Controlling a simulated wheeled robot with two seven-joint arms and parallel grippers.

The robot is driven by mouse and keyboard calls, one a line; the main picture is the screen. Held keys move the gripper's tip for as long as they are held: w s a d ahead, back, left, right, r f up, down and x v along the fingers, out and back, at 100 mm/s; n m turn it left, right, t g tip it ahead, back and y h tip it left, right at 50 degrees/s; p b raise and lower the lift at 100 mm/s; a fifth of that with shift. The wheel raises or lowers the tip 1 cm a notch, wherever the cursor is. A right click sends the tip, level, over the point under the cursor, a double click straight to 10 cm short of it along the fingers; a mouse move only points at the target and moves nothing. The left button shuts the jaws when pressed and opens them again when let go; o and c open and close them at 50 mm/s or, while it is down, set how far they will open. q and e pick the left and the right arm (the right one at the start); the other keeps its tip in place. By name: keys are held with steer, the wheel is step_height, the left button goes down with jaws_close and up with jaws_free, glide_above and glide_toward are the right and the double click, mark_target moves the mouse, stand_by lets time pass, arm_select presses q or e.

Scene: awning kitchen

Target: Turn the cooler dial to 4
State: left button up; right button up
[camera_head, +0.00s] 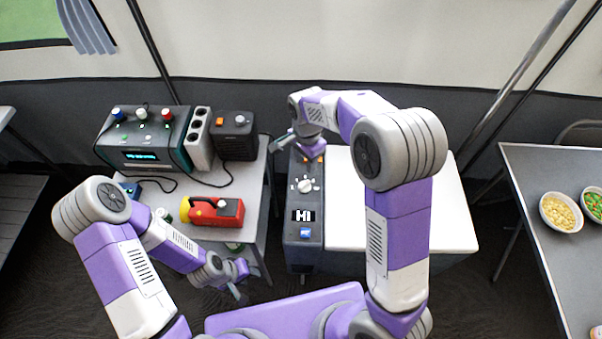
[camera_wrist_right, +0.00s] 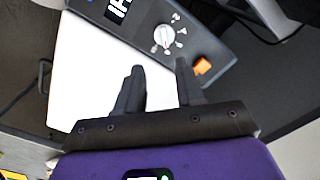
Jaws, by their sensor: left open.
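The cooler (camera_head: 400,215) has a white lid and a dark control panel along its left side. On the panel sits a round white dial (camera_head: 305,185) with white marks around it; the dial also shows in the right wrist view (camera_wrist_right: 163,36). The display (camera_head: 303,216) reads HI. My right gripper (camera_head: 284,139) is beyond the far end of the panel, apart from the dial. In the right wrist view its two fingers (camera_wrist_right: 160,85) are spread with nothing between them. My left gripper (camera_head: 241,282) is open and empty, low in front of the left table.
An orange switch (camera_wrist_right: 202,66) and a blue button (camera_head: 305,233) are also on the panel. The left table (camera_head: 180,185) holds a radio-like device (camera_head: 145,140), a black box (camera_head: 235,135) and a red-yellow tool (camera_head: 212,211). A grey table (camera_head: 560,170) with bowls stands right.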

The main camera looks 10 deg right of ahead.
steer(key=b, duration=0.4)
glide_above(305, 183)
step_height(305, 183, down, 5)
steer(key=shift+a+f, duration=0.1)
steer(key=shift+f, duration=0.1)
step_height(305, 183, down, 7)
steer(key=b, duration=0.3)
steer(key=shift+f, duration=0.15)
steer(key=shift+c, duration=0.3)
jaws_close()
